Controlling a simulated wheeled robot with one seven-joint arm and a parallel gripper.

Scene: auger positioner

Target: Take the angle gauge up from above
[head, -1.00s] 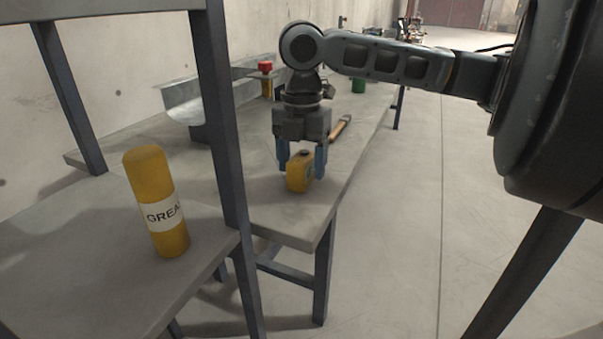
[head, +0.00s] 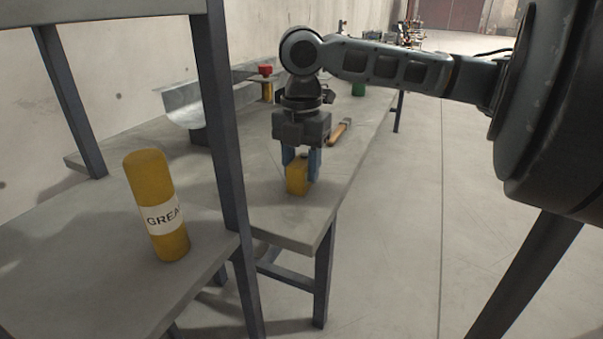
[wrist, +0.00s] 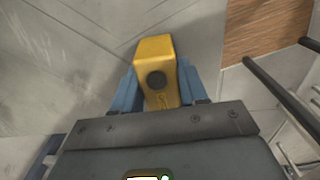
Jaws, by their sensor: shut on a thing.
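The angle gauge is a small yellow block (head: 297,178) near the front end of the grey workbench (head: 270,213). My gripper (head: 301,168) points straight down over it, with its blue fingers shut on the gauge's two sides. In the wrist view the yellow gauge (wrist: 155,52) sits between the blue fingers (wrist: 157,88), and a dark round knob shows on its top. The gauge looks upright. I cannot tell whether its underside touches the bench.
A hammer with a wooden handle (head: 339,131) lies behind the gripper. A grease tube (head: 157,205) stands on the nearer shelf at left. A dark upright post (head: 221,120) rises between shelf and bench. A metal trough (head: 188,104) lies further back. Open floor lies to the right.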

